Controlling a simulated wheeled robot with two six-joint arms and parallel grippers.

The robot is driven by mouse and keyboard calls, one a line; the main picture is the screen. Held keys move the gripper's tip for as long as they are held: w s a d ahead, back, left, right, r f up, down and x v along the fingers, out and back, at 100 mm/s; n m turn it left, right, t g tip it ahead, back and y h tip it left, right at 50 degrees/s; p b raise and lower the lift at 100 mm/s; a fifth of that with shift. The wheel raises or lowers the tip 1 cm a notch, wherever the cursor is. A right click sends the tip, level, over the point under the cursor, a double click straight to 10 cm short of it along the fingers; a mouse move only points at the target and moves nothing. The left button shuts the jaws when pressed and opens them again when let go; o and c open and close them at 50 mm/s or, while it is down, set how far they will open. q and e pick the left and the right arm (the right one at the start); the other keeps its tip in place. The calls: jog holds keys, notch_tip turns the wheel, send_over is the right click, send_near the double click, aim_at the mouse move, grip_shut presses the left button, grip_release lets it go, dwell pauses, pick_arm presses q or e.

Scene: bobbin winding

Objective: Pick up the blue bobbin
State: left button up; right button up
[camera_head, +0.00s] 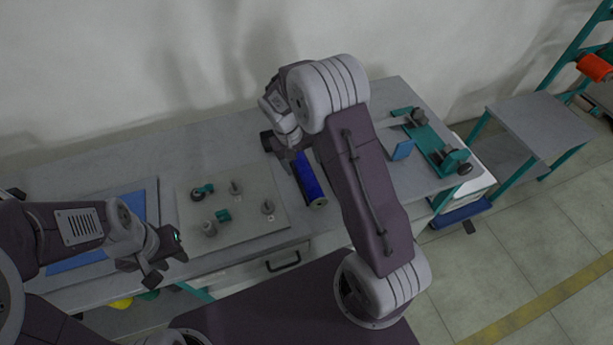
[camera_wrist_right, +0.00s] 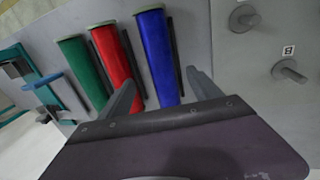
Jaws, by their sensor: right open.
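The blue bobbin (camera_head: 308,182) lies on the bench beside my right arm in the head view. In the right wrist view the blue bobbin (camera_wrist_right: 157,55) stretches from the top edge of its row down to between my fingers. My right gripper (camera_head: 282,152) is open; in the wrist view its fingers (camera_wrist_right: 160,92) stand on either side of the bobbin's near end, with nothing gripped. Whether they touch it I cannot tell. My left gripper (camera_head: 168,260) is open and empty over the bench's left part.
A red bobbin (camera_wrist_right: 113,55) and a green bobbin (camera_wrist_right: 80,65) lie left of the blue one, with dark strips between. A plate with several pegs (camera_head: 235,228) lies left of the bobbins. A teal winding fixture (camera_head: 430,145) stands at the bench's right end.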

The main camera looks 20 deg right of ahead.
aim_at(306, 174)
jog(key=shift+d+x, duration=0.2)
jog(key=shift+x, duration=1.05)
jog(key=shift+a+f, duration=0.1)
jog(key=shift+f, duration=0.25)
jog(key=x, duration=0.4)
jog(key=shift+f, duration=0.3)
jog(key=shift+a+r, duration=0.1)
grip_shut()
jog(key=v, duration=0.2)
jog(key=d+v, duration=0.1)
jog(key=v, duration=0.1)
jog(key=shift+w, duration=0.1)
jog(key=s+a+r, duration=0.2)
jog(key=s+r, duration=0.5)
jog(key=s, duration=0.4)
jog(key=shift+s+a+b, duration=0.3)
jog(key=shift+a, duration=0.1)
